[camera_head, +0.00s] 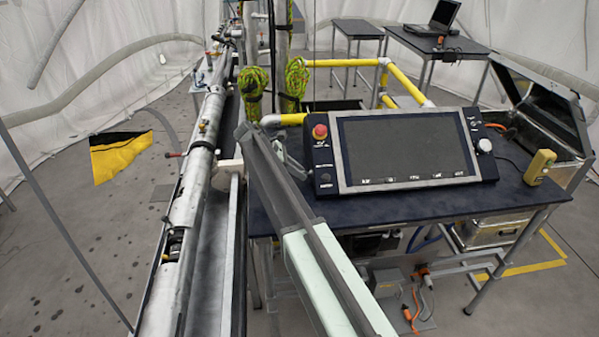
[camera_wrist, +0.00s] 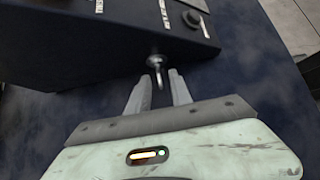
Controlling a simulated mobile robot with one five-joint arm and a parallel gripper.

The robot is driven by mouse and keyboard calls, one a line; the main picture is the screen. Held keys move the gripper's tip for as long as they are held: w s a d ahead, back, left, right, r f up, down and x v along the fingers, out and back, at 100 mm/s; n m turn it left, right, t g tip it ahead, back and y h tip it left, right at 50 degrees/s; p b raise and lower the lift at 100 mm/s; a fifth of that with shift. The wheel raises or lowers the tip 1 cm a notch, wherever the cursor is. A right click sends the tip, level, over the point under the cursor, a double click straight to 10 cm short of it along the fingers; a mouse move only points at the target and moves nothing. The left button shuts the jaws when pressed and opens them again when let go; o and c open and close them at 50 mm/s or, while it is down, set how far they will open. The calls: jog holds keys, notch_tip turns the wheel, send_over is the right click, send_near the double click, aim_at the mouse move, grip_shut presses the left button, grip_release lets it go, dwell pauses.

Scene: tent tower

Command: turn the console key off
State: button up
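The console (camera_head: 324,158) is a dark blue sloped box with a large grey screen, standing on a dark blue table. Its side fills the upper left of the wrist view (camera_wrist: 90,55). A small metal key (camera_wrist: 156,64) sticks out of that side. My gripper (camera_wrist: 160,77) is open, with its two pale fingers spread, and the key's free end lies in the gap between the fingertips. There is a gap on both sides; neither finger visibly touches the key. In the head view my arm reaches to the console's left side, and the key cannot be made out there.
The console carries a red emergency button (camera_head: 320,131) and a light knob (camera_head: 485,145). A yellow handheld device (camera_head: 539,166) stands on the table's right (camera_head: 400,208). A long metal pipe (camera_head: 205,140) runs left of my arm. Yellow railing (camera_head: 405,83) stands behind the console.

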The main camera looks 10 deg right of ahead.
jog(key=p+v, duration=0.4)
jog(key=v, duration=0.3)
jog(key=shift+p, duration=0.3)
jog(key=shift+a+r, duration=0.15)
jog(key=shift+s, duration=0.15)
